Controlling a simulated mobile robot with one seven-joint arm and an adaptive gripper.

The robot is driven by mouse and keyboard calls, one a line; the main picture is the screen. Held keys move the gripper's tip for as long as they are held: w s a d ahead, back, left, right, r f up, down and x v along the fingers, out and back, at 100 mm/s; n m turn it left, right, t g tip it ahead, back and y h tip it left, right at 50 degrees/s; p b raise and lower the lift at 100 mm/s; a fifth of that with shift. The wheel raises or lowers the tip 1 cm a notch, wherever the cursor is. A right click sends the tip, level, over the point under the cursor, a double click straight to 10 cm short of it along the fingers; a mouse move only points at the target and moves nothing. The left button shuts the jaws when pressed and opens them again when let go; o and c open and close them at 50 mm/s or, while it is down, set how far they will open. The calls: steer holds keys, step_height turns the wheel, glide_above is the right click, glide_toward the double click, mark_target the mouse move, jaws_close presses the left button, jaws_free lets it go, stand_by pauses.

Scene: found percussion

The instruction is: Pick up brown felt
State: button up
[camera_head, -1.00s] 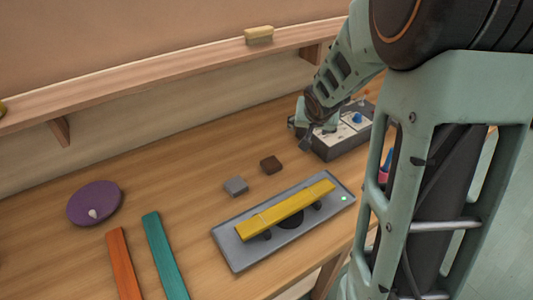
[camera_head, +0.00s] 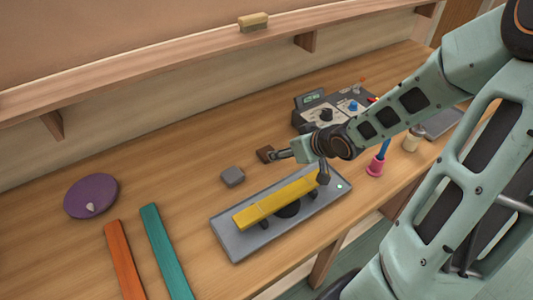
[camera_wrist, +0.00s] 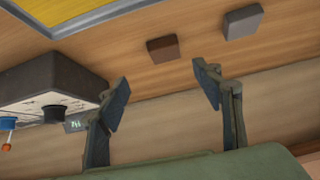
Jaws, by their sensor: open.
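The brown felt (camera_head: 264,154) is a small dark brown block lying flat on the wooden bench, behind the grey tray. In the wrist view the brown felt (camera_wrist: 163,48) shows whole, ahead of the gap between my fingertips and roughly centred on it. My gripper (camera_head: 300,165) is open and empty, its two fingers spread wide. In the head view one finger overlaps the right edge of the felt; I cannot tell whether it touches. In the wrist view my gripper (camera_wrist: 164,84) has clear space between its fingers.
A grey block (camera_head: 232,177) lies left of the felt. The grey tray (camera_head: 232,246) holds a yellow bar (camera_head: 270,202) in front. Bare bench lies behind the felt.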

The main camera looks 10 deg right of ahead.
steer(key=b+x, duration=0.3)
steer(key=x, duration=0.1)
steer(key=shift+w+a+f+b, duration=0.15)
steer(key=shift+a+f+b, duration=0.1)
steer(key=shift+f+b, duration=0.1)
steer(key=shift+w+a+f, duration=0.1)
steer(key=shift+w+f, duration=0.15)
steer(key=shift+w, duration=0.1)
steer(key=b+x, duration=0.1)
steer(key=x, duration=0.1)
steer(key=b+x, duration=0.2)
steer(key=shift+s+a+f+b, duration=0.1)
steer(key=shift+s+a+b, duration=0.05)
steer(key=shift+a+b, duration=0.2)
steer(key=shift+w+a+f, duration=0.15)
steer(key=shift+w+f, duration=0.1)
steer(key=shift+w, duration=0.15)
steer(key=c, duration=0.9)
